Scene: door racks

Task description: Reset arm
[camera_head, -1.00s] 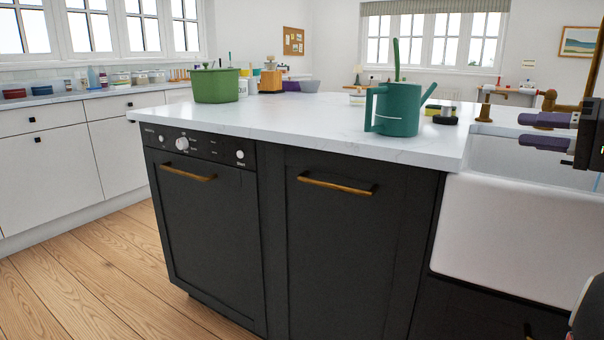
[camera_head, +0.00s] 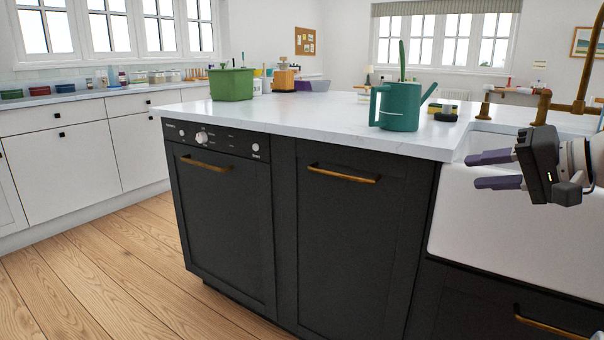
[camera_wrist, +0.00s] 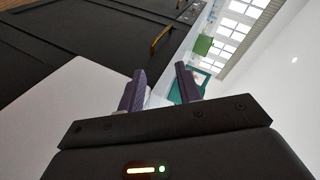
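My gripper (camera_head: 487,170) is at the right of the head view, in front of the white sink. Its two purple fingers point left and stand apart with nothing between them. In the wrist view, the same fingers (camera_wrist: 163,88) are spread and empty. The wrist view is tilted, with the sink front and dark cabinets at its left.
A teal watering can (camera_head: 399,107) and a green pot (camera_head: 231,85) stand on the white counter (camera_head: 300,115). The wood floor (camera_head: 90,270) at left is clear.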

